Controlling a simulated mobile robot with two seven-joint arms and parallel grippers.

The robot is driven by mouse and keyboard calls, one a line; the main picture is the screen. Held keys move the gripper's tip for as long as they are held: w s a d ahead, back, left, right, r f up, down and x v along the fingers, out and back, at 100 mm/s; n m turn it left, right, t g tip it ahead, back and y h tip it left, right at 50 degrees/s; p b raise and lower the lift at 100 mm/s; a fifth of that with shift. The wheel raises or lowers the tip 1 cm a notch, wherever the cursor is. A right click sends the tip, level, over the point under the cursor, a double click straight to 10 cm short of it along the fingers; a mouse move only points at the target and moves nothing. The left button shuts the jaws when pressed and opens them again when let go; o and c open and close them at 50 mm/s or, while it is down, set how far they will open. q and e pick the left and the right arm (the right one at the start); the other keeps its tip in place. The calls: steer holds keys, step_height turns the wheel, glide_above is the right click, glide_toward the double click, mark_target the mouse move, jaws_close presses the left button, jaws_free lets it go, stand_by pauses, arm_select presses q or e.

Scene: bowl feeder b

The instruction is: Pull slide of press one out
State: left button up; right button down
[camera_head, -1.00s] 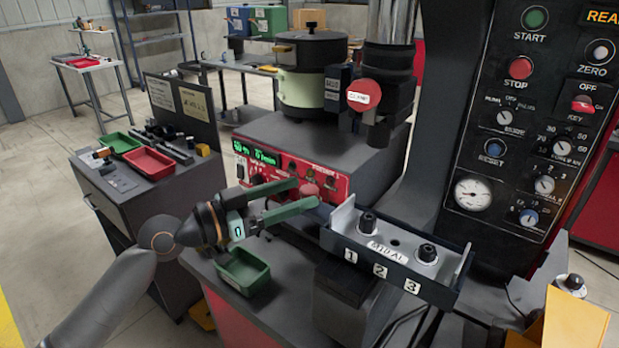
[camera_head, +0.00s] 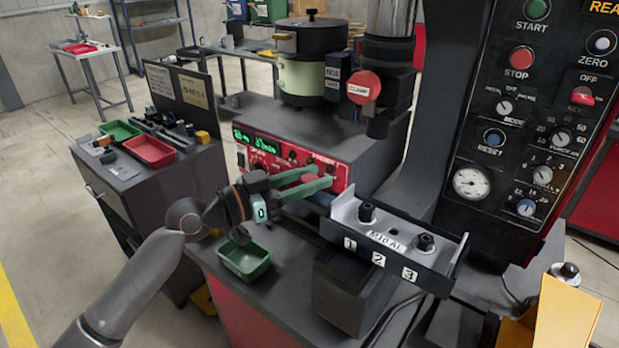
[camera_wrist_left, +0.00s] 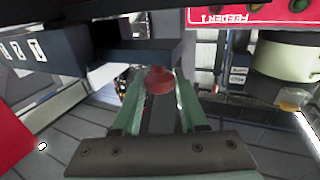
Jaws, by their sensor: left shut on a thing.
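My left gripper (camera_head: 322,179) reaches in from the left, its green fingers shut on a red knob (camera_head: 308,179). The wrist view shows the red knob (camera_wrist_left: 159,80) between the fingertips, beside a dark block (camera_wrist_left: 140,53). The slide (camera_head: 342,210) of the press is a pale channel in a dark holder with plates 1, 2 and 3 and an "M10 AL" label. Two black-topped studs (camera_head: 424,243) stand in it. The knob is just beyond the slide's left end; fingers partly hide how they join. My right gripper is out of view.
A red-fronted feeder box (camera_head: 280,152) with a bowl stands just behind the fingers. The control panel (camera_head: 530,130) rises at the right. A green tray (camera_head: 245,257) sits below my left wrist. A yellow box (camera_head: 568,315) is at the lower right.

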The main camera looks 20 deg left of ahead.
arm_select(q)
jaws_close()
stand_by(0.8)
